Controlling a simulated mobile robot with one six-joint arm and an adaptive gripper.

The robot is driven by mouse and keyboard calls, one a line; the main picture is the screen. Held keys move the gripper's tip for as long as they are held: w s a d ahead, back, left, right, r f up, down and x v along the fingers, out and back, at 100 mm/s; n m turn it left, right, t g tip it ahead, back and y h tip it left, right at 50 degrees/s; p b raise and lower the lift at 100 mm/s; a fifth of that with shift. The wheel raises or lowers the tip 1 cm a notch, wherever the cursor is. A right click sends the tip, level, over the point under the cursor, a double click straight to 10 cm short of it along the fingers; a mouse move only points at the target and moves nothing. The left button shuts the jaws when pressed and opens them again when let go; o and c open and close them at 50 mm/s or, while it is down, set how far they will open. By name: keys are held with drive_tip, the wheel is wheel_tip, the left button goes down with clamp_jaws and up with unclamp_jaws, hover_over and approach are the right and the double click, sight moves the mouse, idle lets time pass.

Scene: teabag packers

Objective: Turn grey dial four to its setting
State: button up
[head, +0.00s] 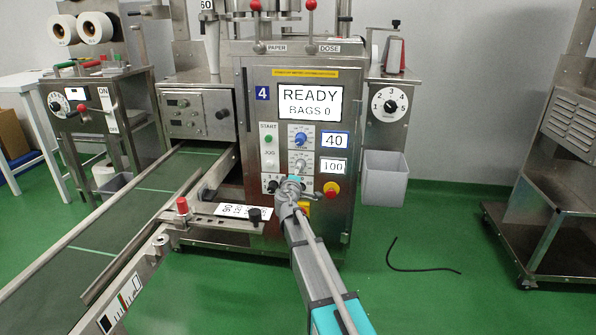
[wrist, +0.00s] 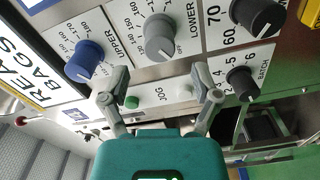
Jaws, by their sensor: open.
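The grey dial (head: 300,165), labelled LOWER in the wrist view (wrist: 160,36), is on the front panel of the machine marked 4. It sits below the blue dial (head: 300,139) in the head view, beside a display (head: 333,166) reading 100. I cannot tell its exact setting. My gripper (head: 291,182) is in front of the panel, just below the grey dial in the head view. In the wrist view its fingers (wrist: 160,88) are spread apart and empty, with the grey dial ahead between and beyond the tips, not touched.
The blue dial, labelled UPPER, also shows in the wrist view (wrist: 85,62). The black BATCH knob (wrist: 242,82), another black knob (wrist: 258,15) and the green button (wrist: 132,102) are close by. A red stop button (head: 331,189) is right of my gripper. A black cable (head: 420,269) lies on the floor.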

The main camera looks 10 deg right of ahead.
drive_tip(key=v, duration=0.7)
drive_tip(key=shift+r, duration=0.1)
drive_tip(key=s+d+f+m+g+h+p, duration=0.1)
drive_tip(key=s+d+f+m+g, duration=0.15)
drive_tip(key=s, duration=0.25)
drive_tip(key=s+d+f+m+g+p, duration=0.2)
drive_tip(key=s+d+m+g, duration=0.2)
drive_tip(key=s, duration=0.1)
drive_tip(key=s+d+f+m+g+h+p, duration=0.1)
drive_tip(key=s+d+f+m+g, duration=0.15)
drive_tip(key=s+d, duration=0.2)
drive_tip(key=s+a+f+m+g+y+p, duration=0.1)
drive_tip(key=s+a+g+y+p, duration=0.2)
drive_tip(key=s, duration=0.7)
drive_tip(key=s+a+f+m+g+y+p, duration=0.2)
drive_tip(key=s+a+g+y, duration=0.25)
drive_tip(key=s, duration=0.45)
wheel_tip(320, 180, up, 37)
drive_tip(key=p, duration=3.7)
drive_tip(key=shift+d+r+g, duration=0.2)
drive_tip(key=shift+d+g, duration=0.15)
drive_tip(key=shift+d, duration=0.1)
